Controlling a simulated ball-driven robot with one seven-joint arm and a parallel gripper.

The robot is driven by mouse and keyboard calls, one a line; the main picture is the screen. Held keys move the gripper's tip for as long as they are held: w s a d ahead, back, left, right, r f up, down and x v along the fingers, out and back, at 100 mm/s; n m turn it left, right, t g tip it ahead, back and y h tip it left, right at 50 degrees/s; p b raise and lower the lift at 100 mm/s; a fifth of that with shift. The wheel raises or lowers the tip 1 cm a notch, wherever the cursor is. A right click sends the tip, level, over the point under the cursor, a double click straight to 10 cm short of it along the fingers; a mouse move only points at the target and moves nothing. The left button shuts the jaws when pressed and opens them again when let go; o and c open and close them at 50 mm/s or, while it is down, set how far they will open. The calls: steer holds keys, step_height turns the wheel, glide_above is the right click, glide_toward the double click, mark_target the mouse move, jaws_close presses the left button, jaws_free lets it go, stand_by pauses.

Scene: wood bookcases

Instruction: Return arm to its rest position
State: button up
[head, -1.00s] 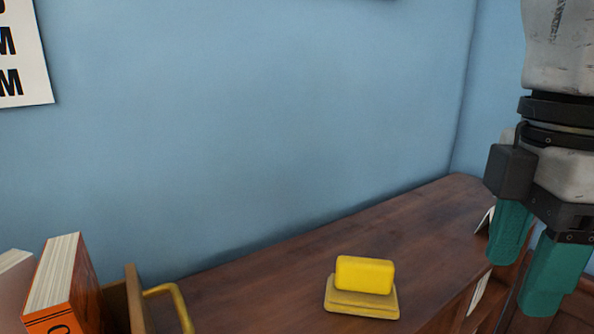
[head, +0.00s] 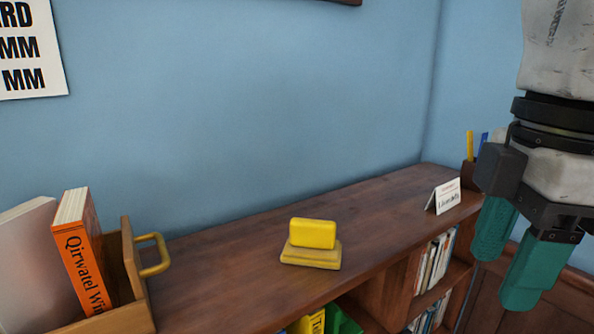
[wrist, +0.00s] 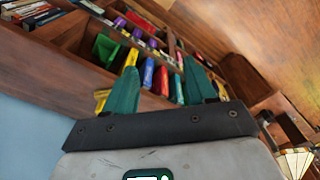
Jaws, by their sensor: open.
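My gripper (head: 507,262) hangs at the right side of the head view, its two teal fingers pointing down and apart. It is open with nothing between the fingers. In the wrist view my gripper (wrist: 158,88) also shows spread and empty, with bookcase shelves beyond it. The arm above it is grey and black. The gripper appears in front of the right end of the bookcase top; I cannot tell the exact gap.
A yellow block (head: 312,233) rests on a yellow base (head: 311,254) on the wooden bookcase top (head: 220,290). A wooden box (head: 131,260) with a yellow handle holds books at left. A small sign (head: 444,196) and a pen holder (head: 467,176) stand at right.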

steer(key=w+a+f+m+t+y, duration=0.35)
steer(key=w+a+f+y, duration=0.3)
steer(key=w, duration=0.25)
step_height(320, 180, down, 18)
steer(key=d+m+t, duration=0.2)
steer(key=d+m, duration=0.1)
steer(key=m, duration=0.4)
steer(key=s+d+f+m+g+h, duration=0.1)
steer(key=s+d+f, duration=0.3)
steer(key=s+f, duration=0.4)
steer(key=s+d+f+m+g+h, duration=0.2)
steer(key=s+d+f+h, duration=0.1)
steer(key=s+f, duration=0.5)
steer(key=s+d+f+m+g+h, duration=0.1)
steer(key=s+d+f+m+h, duration=0.1)
steer(key=s+f, duration=0.7)
steer(key=s+d+h, duration=0.1)
steer(key=s+d, duration=0.1)
steer(key=shift+d+m+g, duration=0.3)
steer(key=shift+m+g, duration=0.05)
steer(key=shift+f, duration=0.1)
